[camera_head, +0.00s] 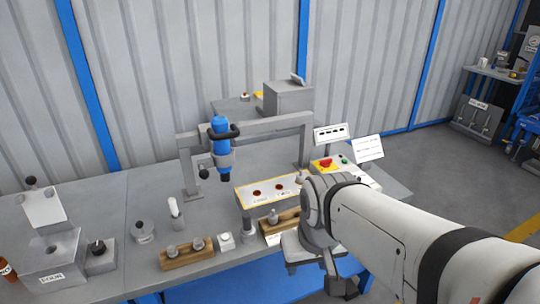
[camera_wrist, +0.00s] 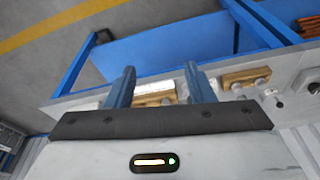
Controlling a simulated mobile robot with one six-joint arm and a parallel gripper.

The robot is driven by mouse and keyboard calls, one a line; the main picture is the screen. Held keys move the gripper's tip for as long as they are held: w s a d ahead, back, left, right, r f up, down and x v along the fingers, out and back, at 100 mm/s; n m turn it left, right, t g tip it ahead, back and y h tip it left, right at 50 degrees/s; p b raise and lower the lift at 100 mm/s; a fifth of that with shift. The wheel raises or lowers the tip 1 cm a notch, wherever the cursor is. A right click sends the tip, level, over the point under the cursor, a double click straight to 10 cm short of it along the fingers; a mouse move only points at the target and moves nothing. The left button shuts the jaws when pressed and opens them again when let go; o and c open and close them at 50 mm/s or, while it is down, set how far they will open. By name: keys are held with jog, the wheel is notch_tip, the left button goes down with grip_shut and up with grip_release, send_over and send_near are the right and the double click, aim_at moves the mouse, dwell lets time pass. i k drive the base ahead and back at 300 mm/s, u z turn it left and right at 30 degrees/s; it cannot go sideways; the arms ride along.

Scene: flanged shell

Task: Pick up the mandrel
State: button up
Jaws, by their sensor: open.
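No part is clearly marked as the mandrel, and I cannot tell which one it is. Metal pegs stand in a left wooden block (camera_head: 176,262) and a right wooden block (camera_head: 287,228) near the table's front edge.
A grey gantry with a blue tool (camera_head: 220,135) rises over the table behind the blocks. A yellow-edged plate (camera_head: 265,190) lies right of the tool. A control box with a red button (camera_head: 327,163) is near my arm. A grey fixture (camera_head: 50,262) fills the left end.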

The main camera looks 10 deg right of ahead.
aim_at(299, 177)
jog(key=z, duration=0.8)
jog(key=k, duration=1.2)
jog(key=z, duration=0.6)
jog(key=i, duration=1.7)
jog(key=u, duration=0.95)
jog(key=i, duration=1.05)
jog(key=u, duration=0.35)
jog(key=k, duration=0.95)
jog(key=u, duration=0.2)
jog(key=i, duration=0.6)
jog(key=z, duration=0.05)
